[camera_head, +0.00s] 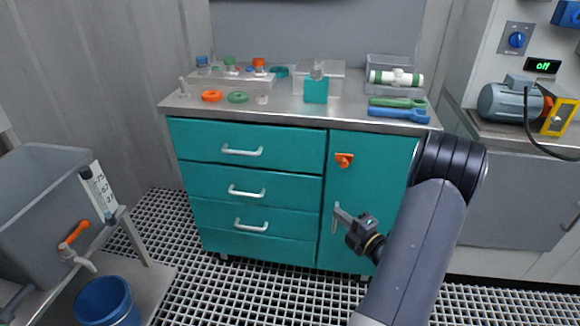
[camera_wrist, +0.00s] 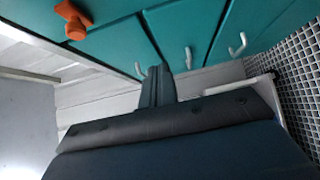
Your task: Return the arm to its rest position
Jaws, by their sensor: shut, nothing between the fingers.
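My gripper (camera_head: 340,213) shows in the head view in front of the teal cabinet's door, at the end of my dark grey arm. Its fingers are shut with nothing between them. They point left, close to the door; whether they touch it I cannot tell. In the wrist view the shut fingers (camera_wrist: 156,85) stick up over the dark gripper body. The teal cabinet (camera_head: 375,165) fills the middle of the head view. An orange latch (camera_head: 344,159) sits on its door above my gripper, and the latch also shows in the wrist view (camera_wrist: 73,20).
The steel cabinet top (camera_head: 285,104) holds caps, bottles, a white-and-green vessel (camera_head: 396,77) and blue and green wrenches (camera_head: 398,113). A grey tank (camera_head: 40,190) and blue bucket (camera_head: 106,301) stand left. A motor pump (camera_head: 510,101) sits right. The grated floor (camera_head: 240,290) before the cabinet is clear.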

